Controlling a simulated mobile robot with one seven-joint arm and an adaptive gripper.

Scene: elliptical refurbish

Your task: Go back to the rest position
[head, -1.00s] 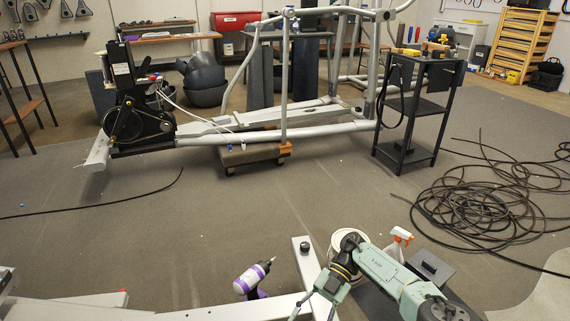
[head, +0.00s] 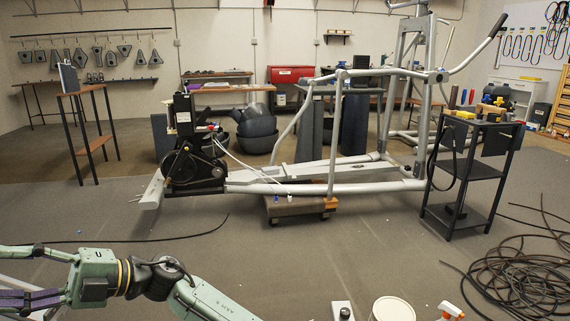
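My gripper (head: 10,275) is at the lower left of the head view, pointing left on my green arm. Its fingers are spread wide apart, with their tips at or past the left picture edge. I see nothing clearly held between them. A purple and black strip crosses by the lower finger; I cannot tell what it belongs to. My gripper is in front of the grey floor, well apart from the elliptical machine (head: 330,188).
The elliptical's frame rests partly on a wheeled dolly (head: 300,206). A black tool cart (head: 472,172) stands at its right. Black cable coils (head: 520,275) lie at lower right. A white bucket (head: 393,310) and a spray bottle (head: 449,312) show at the bottom edge. The middle floor is clear.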

